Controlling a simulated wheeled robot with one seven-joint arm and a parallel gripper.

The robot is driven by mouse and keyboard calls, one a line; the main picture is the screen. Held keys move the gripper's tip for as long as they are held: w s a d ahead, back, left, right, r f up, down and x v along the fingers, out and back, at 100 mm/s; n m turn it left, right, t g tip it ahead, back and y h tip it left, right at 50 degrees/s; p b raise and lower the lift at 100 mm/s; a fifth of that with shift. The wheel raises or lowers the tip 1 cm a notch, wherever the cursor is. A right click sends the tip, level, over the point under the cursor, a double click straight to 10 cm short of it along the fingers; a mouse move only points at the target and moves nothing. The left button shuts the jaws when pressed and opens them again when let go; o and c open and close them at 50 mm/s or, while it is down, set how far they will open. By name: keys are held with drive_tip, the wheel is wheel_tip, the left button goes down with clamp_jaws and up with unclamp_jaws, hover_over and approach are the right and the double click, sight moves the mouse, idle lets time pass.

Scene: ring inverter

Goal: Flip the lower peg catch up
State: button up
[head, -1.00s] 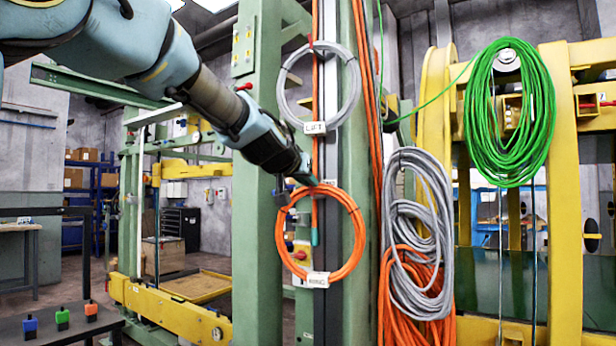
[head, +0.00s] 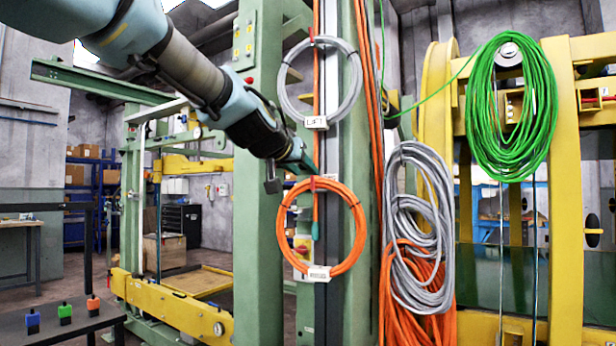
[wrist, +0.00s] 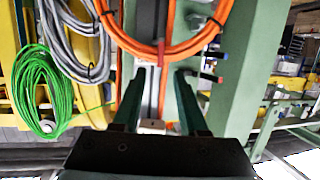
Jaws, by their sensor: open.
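An orange cable ring (head: 359,222) hangs at the lower peg on the green column, with a white tag at its bottom. A small red piece (head: 313,184), apparently the lower peg catch, shows at the top of this ring. Its exact tilt is too small to tell. My gripper (head: 306,163) is open and empty, just above the ring's top, in front of the column. In the wrist view, which looks upside down, my gripper (wrist: 158,92) has its two fingers spread on either side of the column's strip. The orange ring (wrist: 165,50) lies beyond the fingertips.
A grey cable ring (head: 290,103) hangs on the upper peg, above my gripper. Grey and orange cable bundles (head: 418,230) hang close to the right. A green coil (head: 478,120) hangs farther right. Coloured blocks (head: 64,313) stand on a dark table at lower left.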

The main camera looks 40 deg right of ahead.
drive_tip(key=v, duration=0.6)
drive_tip(key=shift+a, duration=0.25)
drive_tip(key=w+a+f+n+y+p, duration=0.1)
drive_tip(key=w+a+f+n+y, duration=0.2)
drive_tip(key=a+f, duration=0.5)
drive_tip(key=w+a+f+n+y+p, duration=0.1)
drive_tip(key=w+a+f+y, duration=0.2)
drive_tip(key=w+a+f, duration=0.4)
drive_tip(key=w+a+f+n+y+p, duration=0.1)
drive_tip(key=w+a+f+n+y, duration=0.15)
drive_tip(key=a+f, duration=0.6)
drive_tip(key=s+a+f+n+g+y, duration=0.1)
drive_tip(key=s+a+f, duration=0.2)
drive_tip(key=a, duration=0.5)
drive_tip(key=s+a+f+n+g+y+p, duration=0.1)
drive_tip(key=s+a+f+n+g+y, duration=0.1)
drive_tip(key=a+f, duration=0.4)
drive_tip(key=s+a+f+n+g+y+p, duration=0.1)
drive_tip(key=s+a+f, duration=0.3)
drive_tip(key=a, duration=0.7)
drive_tip(key=shift+s+f+n+g+y, duration=0.3)
drive_tip(key=shift+s+n+g+y, duration=0.05)
drive_tip(key=shift+n+g, duration=0.2)
